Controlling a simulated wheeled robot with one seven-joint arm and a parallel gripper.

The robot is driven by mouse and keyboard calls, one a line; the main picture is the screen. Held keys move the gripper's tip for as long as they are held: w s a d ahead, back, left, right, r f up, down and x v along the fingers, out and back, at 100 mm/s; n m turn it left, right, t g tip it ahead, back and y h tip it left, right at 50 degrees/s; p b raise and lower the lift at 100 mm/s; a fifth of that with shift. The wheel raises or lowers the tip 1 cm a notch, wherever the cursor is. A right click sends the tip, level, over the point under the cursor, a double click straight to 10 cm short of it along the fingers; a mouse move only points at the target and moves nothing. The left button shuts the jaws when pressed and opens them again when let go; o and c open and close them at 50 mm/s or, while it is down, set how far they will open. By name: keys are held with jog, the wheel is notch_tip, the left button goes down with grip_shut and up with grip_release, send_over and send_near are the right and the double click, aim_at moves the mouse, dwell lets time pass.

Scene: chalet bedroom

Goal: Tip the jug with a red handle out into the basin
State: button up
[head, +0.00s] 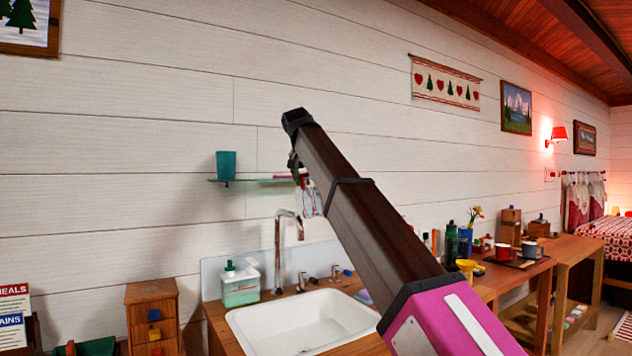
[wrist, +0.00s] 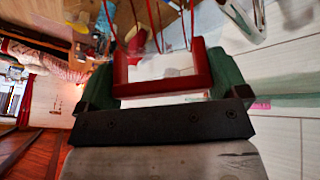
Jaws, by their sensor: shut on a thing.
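The jug (head: 311,201) is clear with red lines and shows in the head view just left of my arm, partly hidden by it. Its red handle (wrist: 163,88) lies between the green fingers of my gripper (wrist: 162,75) in the wrist view. My gripper (head: 296,165) is shut on the handle and holds the jug in the air, above and behind the basin, near the wall. The white basin (head: 290,325) is below, with its right part hidden by my arm. The jug's exact tilt and contents cannot be told.
A tall tap (head: 279,245) rises behind the basin. A glass shelf (head: 245,181) with a teal cup (head: 226,165) is close to my gripper. A green-and-white dispenser (head: 240,286) stands left of the tap. Bottles and cups crowd the wooden counter at right.

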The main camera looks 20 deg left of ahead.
jog(key=shift+a+r+h, duration=0.4)
jog(key=shift+a+r, duration=0.15)
jog(key=shift+a, duration=0.1)
jog(key=shift+s+a+h, duration=0.2)
jog(key=shift+a+h, duration=0.3)
jog(key=shift+a, duration=0.1)
jog(key=shift+w+d+f+y, duration=0.15)
jog(key=shift+d+y, duration=0.75)
jog(key=shift+d, duration=0.2)
jog(key=shift+w+d+f+y, duration=0.1)
jog(key=shift+d+y, duration=0.4)
jog(key=shift+d, duration=0.35)
jog(key=d+y, duration=0.1)
jog(key=d, duration=0.1)
jog(key=d+f+m+y, duration=0.1)
jog(key=d+y, duration=0.1)
jog(key=w+d+f+y, duration=0.1)
jog(key=d, duration=0.1)
jog(key=shift+d+g+y, duration=0.2)
jog(key=shift+g+y, duration=0.2)
jog(key=d+f+m+y, duration=0.4)
jog(key=f+y, duration=0.9)
jog(key=shift+w+f, duration=0.3)
jog(key=shift+w, duration=0.1)
